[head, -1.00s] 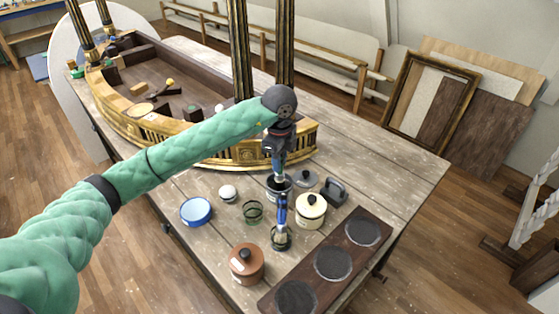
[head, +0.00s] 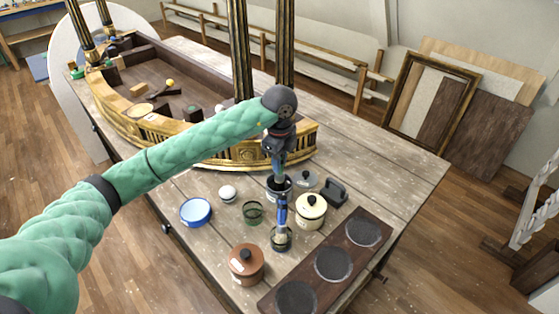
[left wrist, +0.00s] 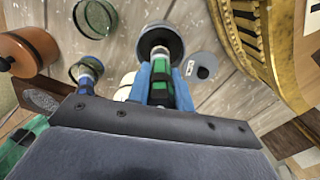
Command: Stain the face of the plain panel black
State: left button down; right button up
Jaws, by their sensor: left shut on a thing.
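My left gripper (head: 278,172) is shut on a brush, upright over a dark open pot (head: 278,189). In the left wrist view, its blue fingers close around the green and black handle (left wrist: 160,74), and the brush's lower end is inside the pot (left wrist: 173,38). The bristles are hidden. A second brush with a blue handle (head: 282,211) stands in a small glass jar (head: 281,240). A grey lid (head: 305,179) lies beside the dark pot. I cannot tell which surface is the plain panel. My right gripper is not in view.
A cream lidded pot (head: 311,212), brown lidded pot (head: 245,265), blue-rimmed bowl (head: 196,211), green glass jar (head: 252,213) and dark handled block (head: 335,193) crowd the bench. A dark board with three round pads (head: 332,263) lies in front. The gilt console (head: 235,156) stands behind.

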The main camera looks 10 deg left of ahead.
pick_arm(q)
jog(key=shift+r+p, duration=1.2)
jog(key=shift+r, duration=2.25)
